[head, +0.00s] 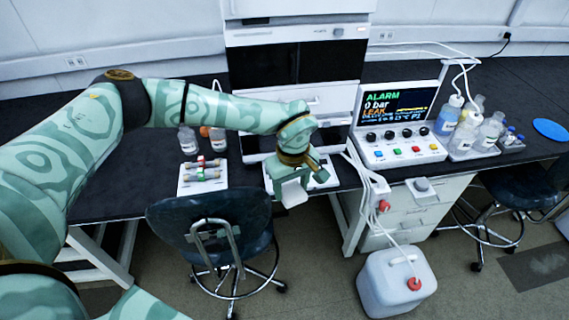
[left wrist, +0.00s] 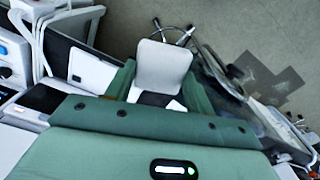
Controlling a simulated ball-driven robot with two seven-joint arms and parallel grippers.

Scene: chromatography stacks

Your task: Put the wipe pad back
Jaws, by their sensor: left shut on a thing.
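The wipe pad (head: 293,193) is a small white rounded square. My left gripper (head: 287,180) is shut on it and holds it near the front edge of the black bench, in front of the chromatography stack. In the left wrist view the white pad (left wrist: 163,65) stands between the two green fingers (left wrist: 160,95). A white tray (head: 325,180) lies on the bench edge just behind and right of the gripper, partly hidden by it. My right gripper is not in view.
The chromatography stack (head: 296,60) stands behind the gripper. A control box (head: 400,150) with an alarm screen and several bottles (head: 467,130) are to the right. A white tray with vials (head: 203,189) lies left. A chair (head: 210,225) and a waste canister (head: 397,290) stand in front.

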